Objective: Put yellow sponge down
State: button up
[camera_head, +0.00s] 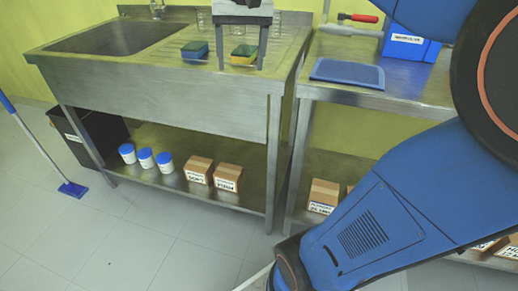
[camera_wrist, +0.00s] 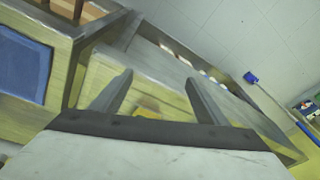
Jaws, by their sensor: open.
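The yellow sponge (camera_head: 243,54), with a dark green layer, rests on the ribbed drainboard of the steel sink counter in the head view. My gripper (camera_head: 241,66) points down over it, open, with one finger on each side of the sponge. I see gaps between sponge and fingers. In the wrist view the sponge (camera_wrist: 148,108) is a small yellow patch between the two spread fingers (camera_wrist: 158,80), mostly hidden by the gripper body. A blue sponge (camera_head: 195,50) lies just left of the gripper in the head view.
Glass beakers (camera_head: 203,20) stand behind the gripper. The sink basin (camera_head: 118,38) is to the left. On the right table are a blue mat (camera_head: 347,73), a blue bin (camera_head: 410,44) and a red-handled tool (camera_head: 358,18). Jars (camera_head: 146,158) and boxes (camera_head: 228,177) sit on the lower shelf.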

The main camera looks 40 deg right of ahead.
jog(key=s+a+f+n+t, duration=0.1)
jog(key=s+a+f+n, duration=0.1)
jog(key=s+f, duration=0.6)
jog(key=s+a+f+n+t, duration=0.1)
jog(key=s+a+f+n, duration=0.2)
jog(key=s+f, duration=0.5)
notch_tip(320, 180, down, 4)
jog(key=shift+s+a+f+n+t, duration=0.1)
jog(key=shift+s+a+n+t, duration=0.25)
jog(key=shift+a, duration=0.2)
jog(key=shift+o, duration=0.3)
